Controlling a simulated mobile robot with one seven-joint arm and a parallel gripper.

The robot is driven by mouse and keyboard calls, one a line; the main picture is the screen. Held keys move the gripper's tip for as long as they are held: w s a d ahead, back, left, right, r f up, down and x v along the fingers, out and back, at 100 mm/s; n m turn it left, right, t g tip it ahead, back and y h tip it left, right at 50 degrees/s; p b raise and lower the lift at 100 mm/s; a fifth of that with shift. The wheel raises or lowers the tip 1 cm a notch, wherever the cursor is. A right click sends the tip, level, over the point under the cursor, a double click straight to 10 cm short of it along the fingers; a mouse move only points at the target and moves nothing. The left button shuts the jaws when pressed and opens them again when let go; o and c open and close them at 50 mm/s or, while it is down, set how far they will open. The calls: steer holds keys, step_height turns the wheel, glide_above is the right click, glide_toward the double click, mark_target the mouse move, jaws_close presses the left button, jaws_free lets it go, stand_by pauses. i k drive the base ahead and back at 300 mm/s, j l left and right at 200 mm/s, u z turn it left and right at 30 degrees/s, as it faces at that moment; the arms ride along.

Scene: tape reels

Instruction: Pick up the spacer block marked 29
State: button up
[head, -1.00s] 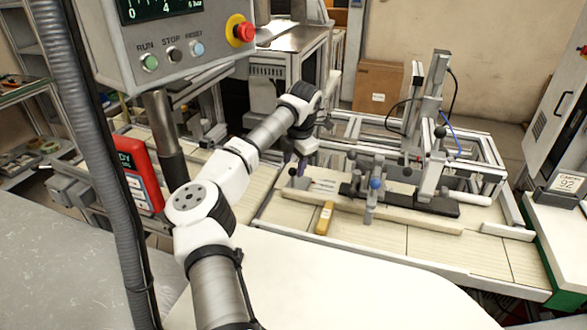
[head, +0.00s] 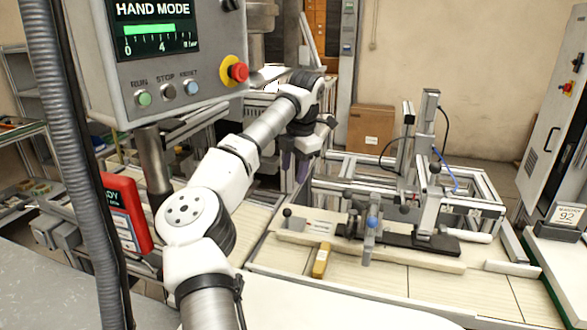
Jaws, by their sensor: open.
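A small yellow block (head: 320,261) lies on the pale slatted table, close to the front edge of a long beige board. It may be the spacer block, but any number on it is too small to read. My gripper (head: 294,176) hangs from the wrist with its dark purple fingers pointing down. It appears higher in the picture than the yellow block and slightly left of it, clearly apart from it. The gripper is open, and I see nothing between the fingers.
A clamp fixture (head: 425,238) with knobs stands on the beige board (head: 440,262), right of the block. A metal frame is behind it. A control box (head: 170,60) with an emergency stop fills the upper left. The table in front of the block is clear.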

mark_target(318, 270)
steer(key=k, duration=1)
